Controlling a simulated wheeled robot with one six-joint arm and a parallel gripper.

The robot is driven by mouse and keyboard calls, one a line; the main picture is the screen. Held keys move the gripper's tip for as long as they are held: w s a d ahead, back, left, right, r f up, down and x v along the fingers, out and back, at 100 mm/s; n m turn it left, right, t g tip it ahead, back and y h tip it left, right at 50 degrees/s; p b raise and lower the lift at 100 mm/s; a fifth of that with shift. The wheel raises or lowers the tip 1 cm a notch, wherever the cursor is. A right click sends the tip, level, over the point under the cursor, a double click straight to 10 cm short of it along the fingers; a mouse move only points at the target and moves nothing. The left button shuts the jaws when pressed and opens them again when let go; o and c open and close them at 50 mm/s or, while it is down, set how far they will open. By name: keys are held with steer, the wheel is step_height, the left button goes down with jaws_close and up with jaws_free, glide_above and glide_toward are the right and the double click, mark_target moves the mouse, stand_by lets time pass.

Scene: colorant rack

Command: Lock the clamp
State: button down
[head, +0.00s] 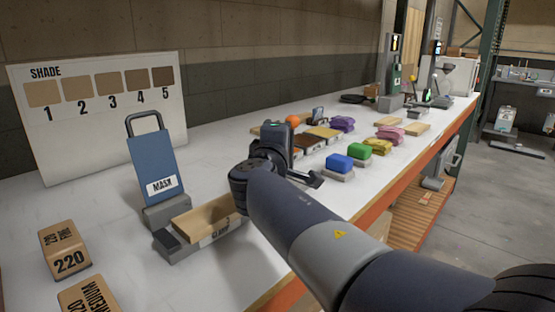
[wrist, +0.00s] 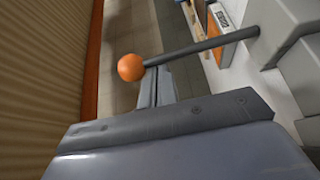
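The clamp (head: 178,252) is a low grey fixture with a label on its front, near the table's front edge in the head view. A wooden board (head: 203,220) lies across it. In the wrist view a dark lever (wrist: 200,49) with an orange ball (wrist: 131,67) on its end reaches out from a grey block. My gripper (head: 315,180) is right of the clamp. In the wrist view its narrow fingers (wrist: 158,72) lie close together, beside the ball and near the lever. Contact is unclear.
A blue mask stand (head: 153,170) rises behind the clamp. Boxes (head: 65,248) stand at the front left, and a shade board (head: 100,115) leans on the wall. Coloured blocks (head: 360,150) fill the table to the right. The orange table edge (head: 380,188) borders open floor.

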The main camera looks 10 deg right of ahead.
steer(key=b, duration=0.1)
steer(key=s+d+m+b, duration=0.1)
steer(key=b, duration=0.1)
steer(key=shift+s+f, duration=0.2)
steer(key=shift+f, duration=0.15)
steer(key=s+d+b, duration=0.1)
steer(key=b, duration=0.2)
steer(key=shift+s, duration=0.25)
steer(key=shift+s+d+f+b, duration=0.25)
steer(key=shift+s+d+b, duration=0.15)
steer(key=shift+s+b, duration=0.35)
steer(key=shift+f, duration=0.1)
